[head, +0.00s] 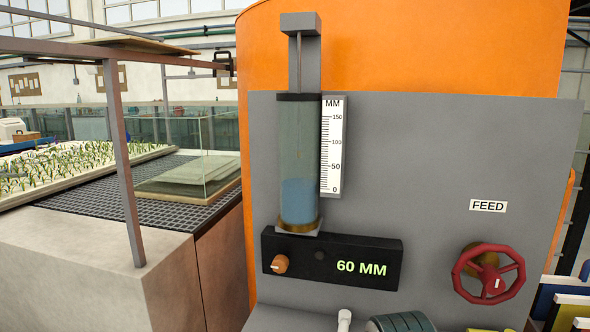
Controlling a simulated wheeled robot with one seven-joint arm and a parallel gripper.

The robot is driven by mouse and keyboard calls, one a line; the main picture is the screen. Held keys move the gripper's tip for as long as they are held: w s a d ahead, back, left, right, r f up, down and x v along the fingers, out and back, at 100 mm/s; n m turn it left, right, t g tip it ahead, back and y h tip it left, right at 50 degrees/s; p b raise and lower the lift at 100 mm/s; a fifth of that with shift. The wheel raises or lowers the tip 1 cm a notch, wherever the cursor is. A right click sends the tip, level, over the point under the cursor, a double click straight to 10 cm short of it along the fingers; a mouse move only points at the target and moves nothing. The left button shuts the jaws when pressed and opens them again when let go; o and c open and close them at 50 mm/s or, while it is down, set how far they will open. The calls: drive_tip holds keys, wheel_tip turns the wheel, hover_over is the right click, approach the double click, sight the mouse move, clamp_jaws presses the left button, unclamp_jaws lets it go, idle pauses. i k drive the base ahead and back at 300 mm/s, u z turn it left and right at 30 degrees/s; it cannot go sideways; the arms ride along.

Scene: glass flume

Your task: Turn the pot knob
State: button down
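An orange-brown knob (280,264) sticks out at the left end of a black box (333,262) on the grey panel; it looks like the pot knob. A small dark round part (320,254) sits to its right. The box's green display (361,268) reads "60 MM". Above the box stands a clear cylinder (299,160) with blue liquid in its lower part, beside a white MM scale (333,146) marked 0 to 150. My gripper is not in view, and nothing is seen touching the knob.
A red handwheel (488,273) under a "FEED" label (488,206) juts from the panel's right side. A white-tipped part (344,320) and a ribbed grey-green cylinder (400,322) show at the bottom edge. A brown post (121,160) and concrete block (100,265) stand at left.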

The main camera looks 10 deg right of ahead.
sight(280, 263)
drive_tip(key=z, duration=0.6)
drive_tip(key=k, duration=1.1)
drive_tip(key=u, duration=1.1)
drive_tip(key=i, duration=0.55)
